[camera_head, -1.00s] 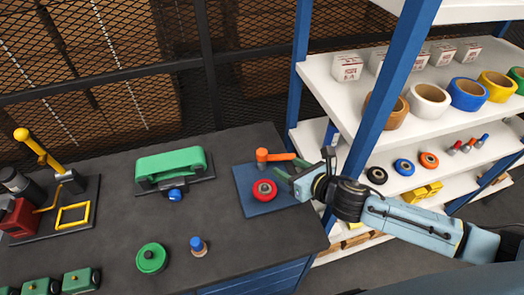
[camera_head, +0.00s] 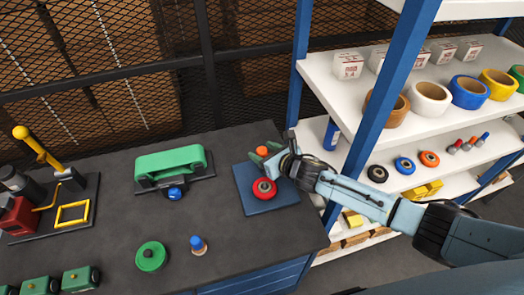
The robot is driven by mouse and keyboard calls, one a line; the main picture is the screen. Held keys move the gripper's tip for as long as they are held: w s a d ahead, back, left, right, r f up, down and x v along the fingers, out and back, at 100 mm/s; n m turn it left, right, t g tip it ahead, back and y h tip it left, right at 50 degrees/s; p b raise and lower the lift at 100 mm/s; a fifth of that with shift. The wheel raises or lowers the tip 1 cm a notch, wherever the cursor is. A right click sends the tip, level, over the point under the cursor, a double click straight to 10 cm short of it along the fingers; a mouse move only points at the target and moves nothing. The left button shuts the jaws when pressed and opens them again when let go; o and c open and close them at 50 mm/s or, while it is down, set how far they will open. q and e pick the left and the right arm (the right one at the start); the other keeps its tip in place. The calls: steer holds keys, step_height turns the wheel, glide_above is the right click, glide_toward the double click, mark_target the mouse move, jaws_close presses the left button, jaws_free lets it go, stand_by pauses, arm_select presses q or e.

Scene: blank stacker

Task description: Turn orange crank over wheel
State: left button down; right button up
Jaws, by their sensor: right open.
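The orange crank (camera_head: 262,151) stands at the back of a blue square plate (camera_head: 287,195); only its round top end shows. Its arm is hidden by my right gripper, so I cannot tell where it points. A red wheel (camera_head: 264,184) with a pale hub sits on the plate in front of the crank. My right gripper (camera_head: 265,153) is open, with its green fingers around or just beside the crank's top; I cannot tell whether they touch it. My left gripper is not in view.
A green belt machine (camera_head: 170,162) with a blue knob stands left of the plate. A green disc (camera_head: 151,256) and a blue-topped peg (camera_head: 198,244) are nearer the front. A blue shelf post (camera_head: 390,90) and shelves with tape rolls rise at the right, near my right arm.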

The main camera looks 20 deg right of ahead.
steer(key=shift+w+a+f, duration=0.2)
steer(key=shift+w, duration=0.3)
steer(key=shift+c, duration=0.3)
jaws_close()
